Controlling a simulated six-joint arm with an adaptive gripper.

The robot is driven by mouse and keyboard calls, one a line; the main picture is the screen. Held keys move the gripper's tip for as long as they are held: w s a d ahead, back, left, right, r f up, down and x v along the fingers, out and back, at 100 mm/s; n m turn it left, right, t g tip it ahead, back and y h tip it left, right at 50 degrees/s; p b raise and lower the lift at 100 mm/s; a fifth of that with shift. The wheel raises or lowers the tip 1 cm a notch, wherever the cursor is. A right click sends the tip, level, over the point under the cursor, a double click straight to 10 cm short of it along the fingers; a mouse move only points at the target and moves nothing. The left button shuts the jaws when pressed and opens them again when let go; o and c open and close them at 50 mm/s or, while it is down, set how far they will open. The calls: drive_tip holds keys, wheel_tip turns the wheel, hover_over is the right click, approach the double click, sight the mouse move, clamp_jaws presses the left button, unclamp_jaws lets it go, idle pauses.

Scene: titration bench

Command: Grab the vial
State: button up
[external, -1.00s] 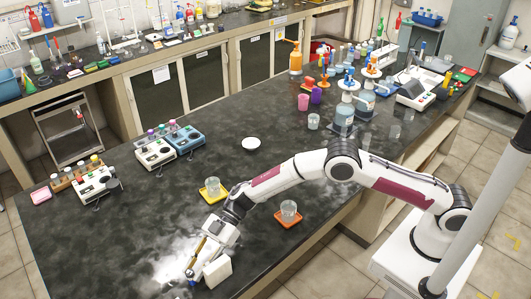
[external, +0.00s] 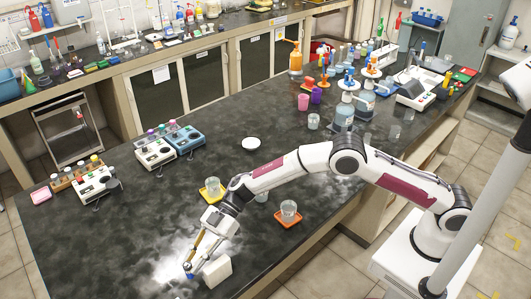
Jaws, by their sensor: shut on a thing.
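My gripper (external: 190,268) is low over the near part of the dark bench, fingers pointing down. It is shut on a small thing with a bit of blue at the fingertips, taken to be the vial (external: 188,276). The fingers hide most of it, and I cannot tell whether it touches the bench. A white block (external: 217,270) stands just right of the fingertips.
A yellow tray with a glass (external: 212,186) and an orange tray (external: 289,223) with a glass stand near my forearm. Instruments (external: 155,152) and a wooden vial rack (external: 62,184) are at the left. The middle bench is mostly clear.

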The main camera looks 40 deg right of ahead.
wheel_tip(320, 180, up, 6)
idle(0.4)
